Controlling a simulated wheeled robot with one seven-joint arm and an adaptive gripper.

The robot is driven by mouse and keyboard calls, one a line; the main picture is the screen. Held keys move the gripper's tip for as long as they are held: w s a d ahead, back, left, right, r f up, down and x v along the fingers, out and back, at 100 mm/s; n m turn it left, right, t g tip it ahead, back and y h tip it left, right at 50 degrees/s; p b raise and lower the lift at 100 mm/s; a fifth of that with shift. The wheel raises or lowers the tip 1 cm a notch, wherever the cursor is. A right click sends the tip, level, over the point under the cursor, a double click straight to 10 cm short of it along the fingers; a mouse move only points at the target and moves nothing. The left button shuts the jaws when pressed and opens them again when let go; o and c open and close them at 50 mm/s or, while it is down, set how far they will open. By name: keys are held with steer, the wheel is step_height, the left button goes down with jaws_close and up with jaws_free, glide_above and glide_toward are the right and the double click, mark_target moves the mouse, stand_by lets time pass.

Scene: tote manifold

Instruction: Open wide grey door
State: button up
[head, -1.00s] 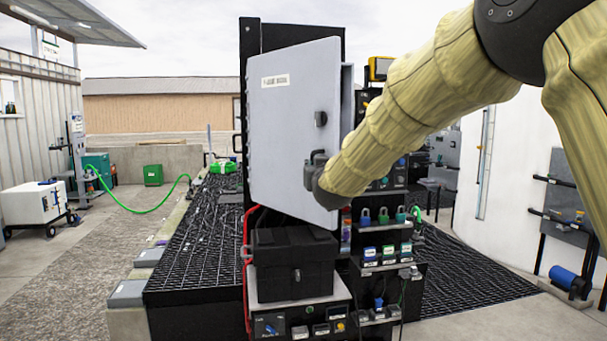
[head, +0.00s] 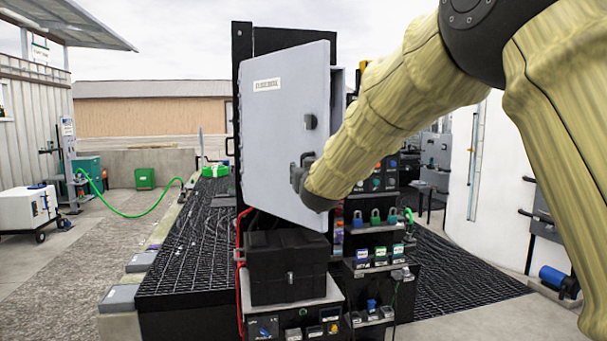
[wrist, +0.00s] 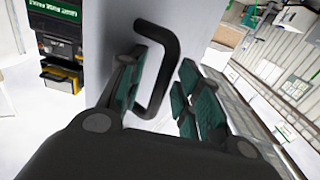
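The wide grey door (head: 270,125) is a tall pale panel with a small label near its top. It stands at an angle, and a grey strip of the cabinet (head: 336,100) shows behind its right edge, so it looks ajar. My gripper (head: 303,172) is at the door's lower right, below a small dark latch (head: 310,122). In the wrist view, the black bar handle (wrist: 170,65) stands out from the door (wrist: 108,30). My gripper's green-padded fingers (wrist: 160,97) are on either side of the handle, apart, with visible gaps. Finger contact with the handle is unclear.
A black box (head: 288,265) sits just below the door. Shelves with coloured padlocks (head: 375,217) are to the right, below my arm. Dark grating (head: 190,240) lies to the left. A white cart (head: 28,210) stands farther left on open concrete.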

steer(key=shift+s, duration=0.1)
steer(key=v, duration=1.1)
steer(key=shift+s+d, duration=0.2)
steer(key=shift+s, duration=0.15)
